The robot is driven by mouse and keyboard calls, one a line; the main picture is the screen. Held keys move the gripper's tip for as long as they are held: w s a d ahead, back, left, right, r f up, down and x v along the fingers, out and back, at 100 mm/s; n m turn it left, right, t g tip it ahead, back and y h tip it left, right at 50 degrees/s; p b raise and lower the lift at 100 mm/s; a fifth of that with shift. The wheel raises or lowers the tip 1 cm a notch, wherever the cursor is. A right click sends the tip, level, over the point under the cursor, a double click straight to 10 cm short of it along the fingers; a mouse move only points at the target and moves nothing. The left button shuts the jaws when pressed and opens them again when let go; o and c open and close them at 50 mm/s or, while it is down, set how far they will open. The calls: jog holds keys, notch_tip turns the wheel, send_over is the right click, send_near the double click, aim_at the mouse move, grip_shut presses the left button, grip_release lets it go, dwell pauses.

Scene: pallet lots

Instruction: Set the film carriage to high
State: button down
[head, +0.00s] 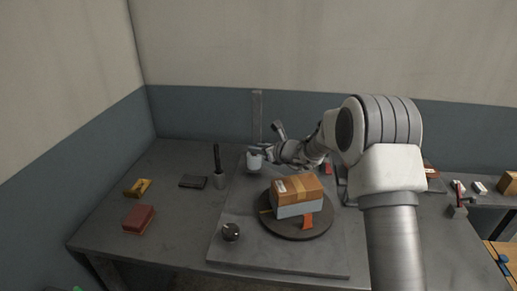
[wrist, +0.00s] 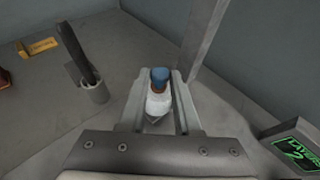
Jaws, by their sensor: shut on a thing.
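The film carriage appears to be the white roll with a blue top (wrist: 158,90), seen between my fingers in the wrist view. In the head view it is the small white piece (head: 254,161) beside the foot of an upright grey mast (head: 257,112). The mast also shows in the wrist view (wrist: 206,38), just beyond the fingers. My gripper (head: 266,154) is shut on the white piece, with one finger on each side in the wrist view (wrist: 158,100). How the carriage joins the mast is hidden.
A round turntable (head: 268,226) bears stacked boxes (head: 297,196), right of and nearer than the mast. A dark knob (head: 231,232) sits in front. A cup with a black stick (head: 219,180) stands left of the mast. A display reading "LAYERS 2" (wrist: 296,150) is at right.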

aim_at(259, 157)
jog(key=shift+r, duration=0.1)
jog(key=shift+r+p, duration=1)
jog(key=shift+r, duration=1.25)
jog(key=shift+w, duration=0.1)
jog(key=c, duration=0.6)
grip_release()
jog(key=shift+c, duration=0.2)
jog(key=v, duration=1.7)
jog(key=shift+s+r, duration=0.2)
